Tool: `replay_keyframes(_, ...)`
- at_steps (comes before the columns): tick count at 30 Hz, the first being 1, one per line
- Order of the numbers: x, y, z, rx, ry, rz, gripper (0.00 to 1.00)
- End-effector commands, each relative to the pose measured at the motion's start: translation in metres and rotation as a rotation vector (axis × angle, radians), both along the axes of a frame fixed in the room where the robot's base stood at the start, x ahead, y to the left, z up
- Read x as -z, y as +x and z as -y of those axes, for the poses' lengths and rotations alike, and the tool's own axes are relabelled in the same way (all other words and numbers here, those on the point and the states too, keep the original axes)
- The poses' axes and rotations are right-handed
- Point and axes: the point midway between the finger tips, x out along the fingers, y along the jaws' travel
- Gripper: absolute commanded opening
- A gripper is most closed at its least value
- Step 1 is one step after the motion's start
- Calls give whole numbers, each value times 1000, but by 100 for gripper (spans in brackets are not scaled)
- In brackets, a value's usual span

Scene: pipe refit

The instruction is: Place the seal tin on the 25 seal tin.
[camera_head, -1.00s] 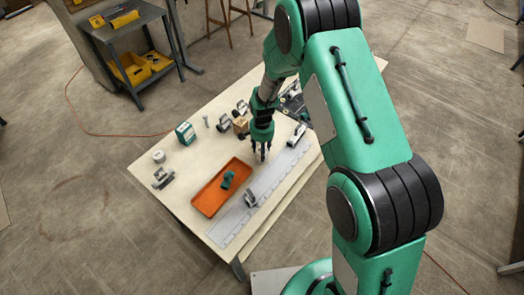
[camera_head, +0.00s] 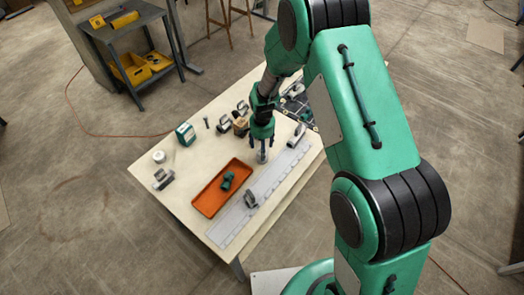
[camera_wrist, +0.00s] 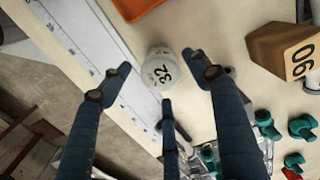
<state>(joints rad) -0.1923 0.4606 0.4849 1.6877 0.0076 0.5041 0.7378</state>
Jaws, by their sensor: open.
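A white round tin marked 32 (camera_wrist: 158,66) stands on the table in the wrist view, beside the pale ruled strip. My gripper (camera_head: 262,156) is low over the table by that strip. In the wrist view its open fingers (camera_wrist: 157,78) spread around the tin from above; I cannot tell whether any finger touches it. Another white round tin (camera_head: 159,156) stands near the table's left corner in the head view. Its number is too small to read, so I cannot confirm it is the 25 tin.
An orange tray (camera_head: 203,206) holding a green fitting lies left of my gripper. A green and white box (camera_head: 186,134) stands towards the back left. Bare table lies between it and the tray.

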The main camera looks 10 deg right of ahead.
Motion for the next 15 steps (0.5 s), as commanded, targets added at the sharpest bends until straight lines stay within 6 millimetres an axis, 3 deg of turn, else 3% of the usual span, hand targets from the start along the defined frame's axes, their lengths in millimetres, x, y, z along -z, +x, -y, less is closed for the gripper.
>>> replay_keyframes(9,-55,1,0,0,1,3,62)
replay_keyframes(15,-81,0,0,0,0,1,62)
